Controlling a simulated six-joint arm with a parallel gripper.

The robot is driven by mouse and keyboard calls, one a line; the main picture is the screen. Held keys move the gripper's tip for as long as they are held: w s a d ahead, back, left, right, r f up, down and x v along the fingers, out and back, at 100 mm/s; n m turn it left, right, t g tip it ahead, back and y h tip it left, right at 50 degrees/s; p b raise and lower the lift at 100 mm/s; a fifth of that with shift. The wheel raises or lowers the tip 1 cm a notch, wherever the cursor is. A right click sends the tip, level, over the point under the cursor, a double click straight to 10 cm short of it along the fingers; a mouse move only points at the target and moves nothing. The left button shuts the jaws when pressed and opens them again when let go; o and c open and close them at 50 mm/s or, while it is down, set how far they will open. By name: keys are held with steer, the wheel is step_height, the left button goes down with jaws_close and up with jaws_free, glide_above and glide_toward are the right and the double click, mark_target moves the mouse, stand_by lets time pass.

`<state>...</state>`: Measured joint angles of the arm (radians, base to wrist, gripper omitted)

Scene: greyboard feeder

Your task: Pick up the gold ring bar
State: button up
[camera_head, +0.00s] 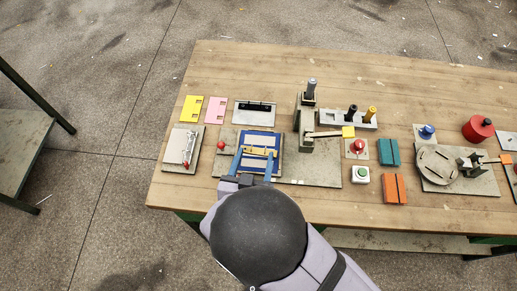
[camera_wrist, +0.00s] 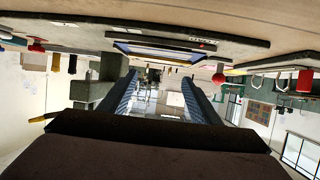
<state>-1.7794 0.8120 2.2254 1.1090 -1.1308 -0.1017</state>
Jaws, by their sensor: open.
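The gold ring bar (camera_head: 259,151) is a narrow yellow-gold strip lying across the blue panel (camera_head: 259,137) in the head view. My gripper (camera_head: 256,153) is open, with its two blue fingers near the bar's two ends. I cannot tell whether they touch it or how high above it they are. In the wrist view my gripper (camera_wrist: 161,80) shows its fingers wide apart with nothing clearly held.
A board with a silver clip (camera_head: 188,150) lies left. A grey post fixture (camera_head: 305,122) stands close right of the panel. Beyond are a rack with a gold peg (camera_head: 371,114), a red button (camera_head: 357,146), a green button (camera_head: 361,174) and a round plate (camera_head: 437,164).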

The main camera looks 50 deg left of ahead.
mark_target(258, 151)
steer(key=shift+p+x, duration=1)
steer(key=shift+x, duration=1.7)
steer(key=shift+d+f, duration=0.1)
steer(key=shift+d, duration=0.05)
steer(key=shift+c, duration=0.6)
steer(key=c, duration=1)
